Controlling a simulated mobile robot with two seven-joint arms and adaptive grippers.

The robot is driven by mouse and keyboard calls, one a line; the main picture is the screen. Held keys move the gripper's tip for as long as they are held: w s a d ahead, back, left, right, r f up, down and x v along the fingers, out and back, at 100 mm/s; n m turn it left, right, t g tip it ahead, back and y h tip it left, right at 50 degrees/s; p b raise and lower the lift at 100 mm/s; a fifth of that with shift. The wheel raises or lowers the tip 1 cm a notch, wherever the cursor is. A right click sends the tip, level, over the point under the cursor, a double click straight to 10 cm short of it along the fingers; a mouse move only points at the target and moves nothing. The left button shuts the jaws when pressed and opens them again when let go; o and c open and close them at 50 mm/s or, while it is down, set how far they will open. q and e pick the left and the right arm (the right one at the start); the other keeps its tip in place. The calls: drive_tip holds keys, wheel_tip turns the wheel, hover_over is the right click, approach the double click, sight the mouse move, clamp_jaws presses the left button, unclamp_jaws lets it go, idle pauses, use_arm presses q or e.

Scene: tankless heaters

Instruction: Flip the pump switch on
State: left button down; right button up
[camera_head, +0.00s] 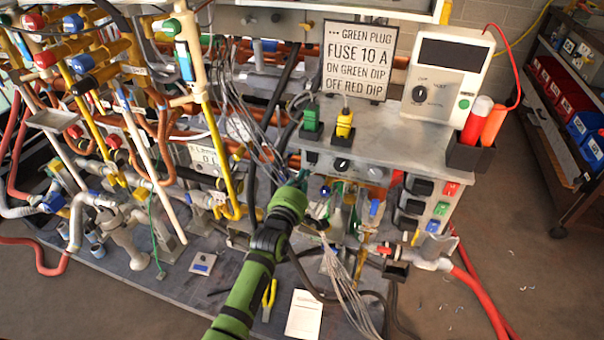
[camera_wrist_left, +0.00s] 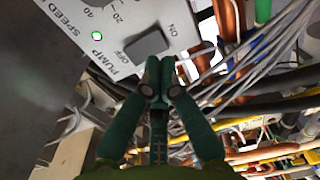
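The pump switch (camera_wrist_left: 148,45) is a dark rocker on a grey panel in the left wrist view, with PUMP, OFF and ON printed beside it. I cannot tell which side of the rocker is pressed in. My left gripper (camera_wrist_left: 160,68) has its two dark green fingers drawn together and holds nothing. Its tips are just below the rocker in the picture, close to it; I cannot tell whether they touch. In the head view my green left arm reaches toward the underside of the grey bench box, and the pump switch cannot be made out there. My right gripper is out of view.
Grey cables (camera_wrist_left: 250,75) and copper pipes crowd the space right of the fingers. A sign (camera_head: 358,60), a meter (camera_head: 446,70) and green and yellow plugs stand on the grey box (camera_head: 405,145).

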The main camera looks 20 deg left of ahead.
use_arm(q)
drive_tip(key=s+f, duration=0.1)
drive_tip(key=s, duration=0.9)
drive_tip(key=s+d+f+m+g+p, duration=0.1)
drive_tip(key=s+f+m+g, duration=0.5)
drive_tip(key=f, duration=0.8)
drive_tip(key=s+f+m+g, duration=0.2)
drive_tip(key=s+f+m, duration=0.2)
drive_tip(key=s+f, duration=0.75)
drive_tip(key=s+a+f+m+g, duration=0.1)
drive_tip(key=s+f+m+g, duration=0.2)
drive_tip(key=s+f, duration=0.3)
drive_tip(key=s+a+f+m+g+p, duration=0.1)
drive_tip(key=s+f, duration=0.5)
drive_tip(key=s, duration=0.7)
drive_tip(key=s+a+f+m+g+p, duration=0.1)
drive_tip(key=s+a+f+m+g, duration=0.2)
drive_tip(key=s+f+m, duration=0.3)
drive_tip(key=s+g, duration=0.1)
drive_tip(key=s, duration=0.3)
drive_tip(key=shift+s+a+f+g+y, duration=0.2)
drive_tip(key=shift+s+a+g+y, duration=0.1)
drive_tip(key=shift+g, duration=0.1)
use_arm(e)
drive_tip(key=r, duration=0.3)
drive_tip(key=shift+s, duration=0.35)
use_arm(q)
drive_tip(key=shift+d, duration=0.1)
